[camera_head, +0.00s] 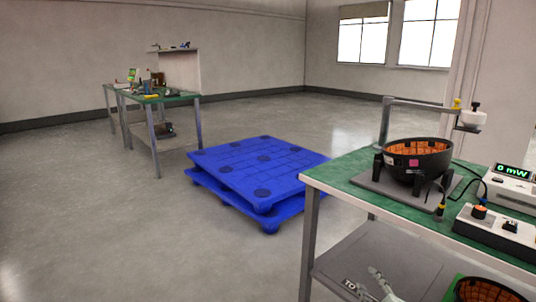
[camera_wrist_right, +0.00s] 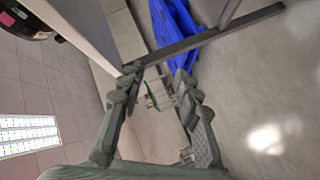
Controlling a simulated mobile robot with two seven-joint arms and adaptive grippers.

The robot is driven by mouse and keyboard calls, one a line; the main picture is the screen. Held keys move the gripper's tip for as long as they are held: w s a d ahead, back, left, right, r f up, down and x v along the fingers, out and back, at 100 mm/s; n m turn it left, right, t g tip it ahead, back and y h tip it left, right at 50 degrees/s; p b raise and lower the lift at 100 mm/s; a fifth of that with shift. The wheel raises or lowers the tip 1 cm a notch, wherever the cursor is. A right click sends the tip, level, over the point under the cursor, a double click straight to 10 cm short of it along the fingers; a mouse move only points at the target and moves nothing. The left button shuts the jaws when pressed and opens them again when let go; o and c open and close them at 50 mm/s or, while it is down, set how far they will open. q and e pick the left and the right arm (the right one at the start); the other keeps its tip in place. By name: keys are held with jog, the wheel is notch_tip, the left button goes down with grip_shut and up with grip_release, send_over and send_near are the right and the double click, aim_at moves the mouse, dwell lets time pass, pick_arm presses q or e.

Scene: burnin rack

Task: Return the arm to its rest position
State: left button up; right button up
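My right gripper (camera_head: 362,279) shows small and pale at the bottom of the head view, in front of the near bench's lower shelf. In the right wrist view its two grey-green fingers (camera_wrist_right: 157,78) are spread apart, with nothing between them but the background beyond. My right arm is mostly out of the head view. My left gripper is not in view.
The near bench (camera_head: 336,178) carries a black bowl-shaped fixture (camera_head: 417,163), a meter (camera_head: 510,186) and a switch box (camera_head: 496,232). A lower shelf (camera_head: 340,262) sits below. Blue pallets (camera_head: 262,170) and a far bench (camera_head: 158,99) stand beyond, with open floor left.

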jog(key=s+d+f+m+g+h, duration=0.1)
jog(key=s+d+f+m+g, duration=0.15)
jog(key=s+f, duration=0.45)
jog(key=s+d+f+m+g, duration=0.1)
jog(key=s+f+m+g, duration=0.25)
jog(key=s+f, duration=0.45)
jog(key=s+a+f+m+g, duration=0.1)
jog(key=s+f+m+g, duration=0.2)
jog(key=s+f, duration=0.8)
jog(key=s+g, duration=0.2)
jog(key=shift+s+a+f+m+g, duration=0.15)
jog(key=shift+s+f+m+g, duration=0.15)
jog(key=shift+f+g, duration=0.1)
